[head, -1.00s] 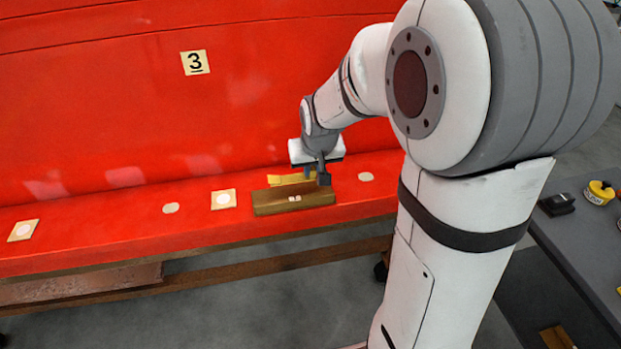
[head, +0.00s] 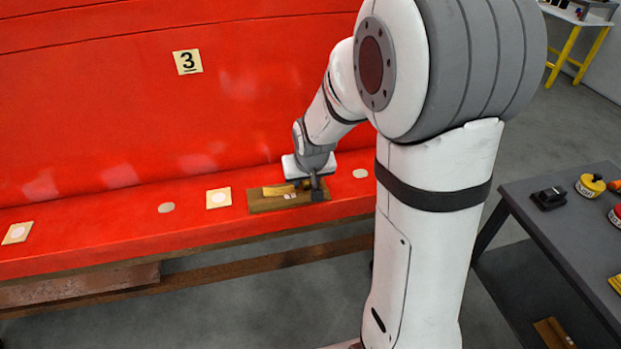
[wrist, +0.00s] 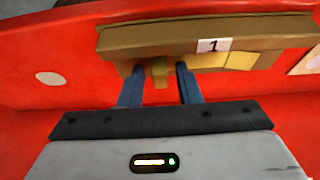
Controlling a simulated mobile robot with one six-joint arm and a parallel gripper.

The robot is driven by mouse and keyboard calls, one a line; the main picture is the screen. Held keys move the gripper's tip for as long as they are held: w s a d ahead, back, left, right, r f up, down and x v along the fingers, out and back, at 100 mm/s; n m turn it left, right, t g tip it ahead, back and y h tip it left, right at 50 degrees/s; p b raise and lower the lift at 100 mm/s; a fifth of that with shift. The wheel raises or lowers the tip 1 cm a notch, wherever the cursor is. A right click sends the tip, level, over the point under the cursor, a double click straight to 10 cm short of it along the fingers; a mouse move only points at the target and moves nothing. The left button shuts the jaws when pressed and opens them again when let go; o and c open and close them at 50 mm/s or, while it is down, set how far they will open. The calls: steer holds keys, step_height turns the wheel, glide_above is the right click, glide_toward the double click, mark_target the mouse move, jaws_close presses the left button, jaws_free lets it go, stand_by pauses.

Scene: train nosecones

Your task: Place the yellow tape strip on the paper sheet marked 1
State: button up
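The yellow tape strip (head: 277,190) lies flat along the top of a brown wooden piece (head: 270,204) on the red ledge. In the wrist view, a flat yellow part of the strip (wrist: 240,61) shows beside a small label marked 1 (wrist: 214,45) on the wooden piece (wrist: 150,40). My gripper (head: 316,190) is low at the right end of the strip. The fingertips are partly hidden by the wood.
A tan square with a pale disc (head: 218,198) lies left of the wooden piece, and another (head: 17,233) lies farther left. A grey table (head: 540,215) with several small items stands at right.

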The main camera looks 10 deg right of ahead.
steer(key=shift+o, duration=0.3)
steer(key=shift+r, duration=0.15)
steer(key=shift+r, duration=0.15)
steer(key=b+v, duration=0.1)
steer(key=v, duration=1.1)
steer(key=s+d+g, duration=0.1)
steer(key=s, duration=1.6)
steer(key=shift+f, duration=0.2)
steer(key=shift+s+d, duration=0.1)
steer(key=shift+f+b, duration=0.4)
